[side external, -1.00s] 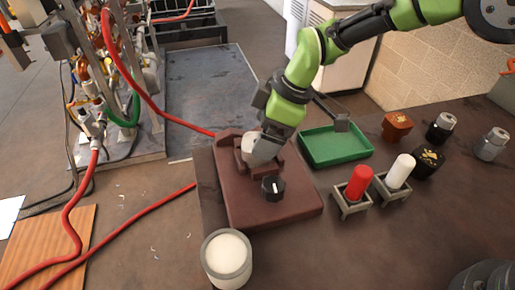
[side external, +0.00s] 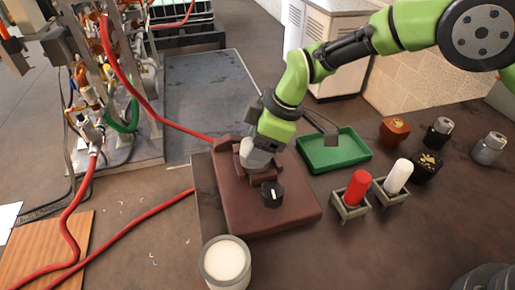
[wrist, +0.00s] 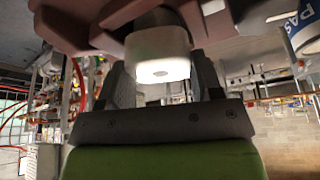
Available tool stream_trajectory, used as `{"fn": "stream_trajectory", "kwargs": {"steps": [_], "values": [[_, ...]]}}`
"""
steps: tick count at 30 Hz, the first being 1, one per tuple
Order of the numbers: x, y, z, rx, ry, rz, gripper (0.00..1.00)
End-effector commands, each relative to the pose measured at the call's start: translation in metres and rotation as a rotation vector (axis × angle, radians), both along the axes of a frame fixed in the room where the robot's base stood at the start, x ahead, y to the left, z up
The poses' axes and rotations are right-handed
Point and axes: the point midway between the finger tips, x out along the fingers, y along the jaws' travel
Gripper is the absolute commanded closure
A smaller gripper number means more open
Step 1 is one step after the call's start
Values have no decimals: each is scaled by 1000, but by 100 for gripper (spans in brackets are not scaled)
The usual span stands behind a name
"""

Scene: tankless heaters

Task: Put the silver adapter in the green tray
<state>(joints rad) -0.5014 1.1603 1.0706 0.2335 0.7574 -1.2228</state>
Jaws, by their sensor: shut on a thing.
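My gripper (side external: 258,152) reaches down into the brown fixture (side external: 270,215) on the table. In the wrist view its dark fingers (wrist: 163,80) are shut on a pale, whitish cylindrical piece (wrist: 160,58), which sits against the brown fixture. I cannot tell from its colour whether this is the silver adapter. A plain silver-grey cylindrical part (side external: 489,148) stands at the far right of the table.
Red (side external: 357,188) and white (side external: 398,176) cylinders stand in small holders in front of the tray. Brown (side external: 394,131) and black (side external: 427,167) parts are to its right. A black knob (side external: 271,193) is on the fixture. A white-filled pot (side external: 225,262) stands at the front.

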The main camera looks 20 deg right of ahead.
Motion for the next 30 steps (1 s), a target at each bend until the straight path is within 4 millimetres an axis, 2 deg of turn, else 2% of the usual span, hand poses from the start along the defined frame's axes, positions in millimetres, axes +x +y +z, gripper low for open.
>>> {"fn": "stream_trajectory", "kwargs": {"steps": [5, 12, 17, 20, 25, 30], "values": [[1, 1, 24, 4, -6, 0, 80], [1, 0, 72, 3, -7, 0, 80], [3, -6, 91, -1, -3, -3, 80], [10, -26, 92, -4, 1, -10, 80], [23, -89, 77, -6, 9, -22, 80], [26, -150, 62, -3, 6, -35, 80]]}}
